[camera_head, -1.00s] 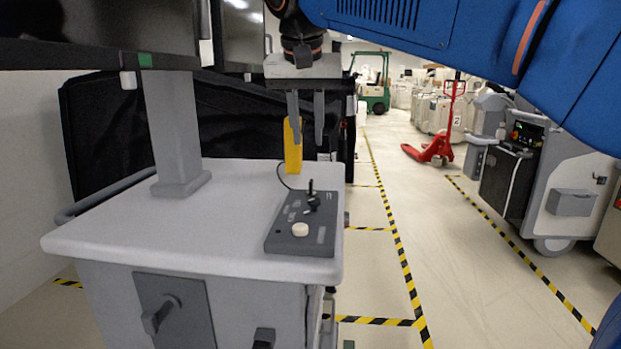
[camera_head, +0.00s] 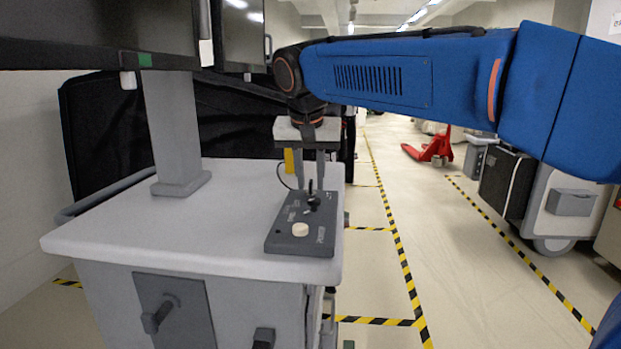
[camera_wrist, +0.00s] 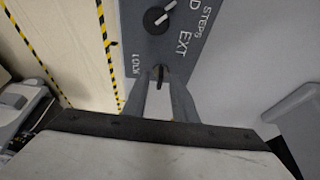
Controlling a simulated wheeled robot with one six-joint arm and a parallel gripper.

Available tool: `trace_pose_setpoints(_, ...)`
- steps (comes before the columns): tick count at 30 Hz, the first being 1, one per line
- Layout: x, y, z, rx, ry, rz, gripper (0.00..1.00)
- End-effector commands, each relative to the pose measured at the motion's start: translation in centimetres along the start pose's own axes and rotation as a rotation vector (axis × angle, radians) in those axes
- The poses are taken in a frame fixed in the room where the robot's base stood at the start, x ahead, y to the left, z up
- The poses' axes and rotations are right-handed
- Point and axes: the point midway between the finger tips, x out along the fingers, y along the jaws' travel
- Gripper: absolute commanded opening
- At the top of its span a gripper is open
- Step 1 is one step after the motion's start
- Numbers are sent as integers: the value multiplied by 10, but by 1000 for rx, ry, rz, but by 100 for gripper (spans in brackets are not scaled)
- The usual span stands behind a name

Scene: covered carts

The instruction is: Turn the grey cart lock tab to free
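A dark control box (camera_head: 285,238) lies on the right edge of the grey cart's top (camera_head: 215,225). A small upright dark tab (camera_head: 310,187) stands at its far end; I take this as the lock tab. It also shows in the wrist view (camera_wrist: 160,74), near small lettering too unclear to read. My gripper (camera_head: 310,186) points down over the box's far end. Its two fingers are apart, one on each side of the tab, with a gap between them. In the wrist view my gripper (camera_wrist: 161,84) has the tab between its fingertips; contact is not clear.
A yellow object (camera_head: 289,160) stands behind my gripper. A monitor post (camera_head: 175,130) rises at left. A red pallet jack (camera_head: 430,150) stands on the floor beyond.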

Motion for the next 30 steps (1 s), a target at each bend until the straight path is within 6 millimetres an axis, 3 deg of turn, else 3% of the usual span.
trace_pose_setpoints(5,0,0,0,0,0,0,25)
trace_pose_setpoints(9,0,0,0,0,0,0,0)
trace_pose_setpoints(20,0,0,0,-24,0,-10,0)
trace_pose_setpoints(30,0,3,0,-207,-1,-85,0)
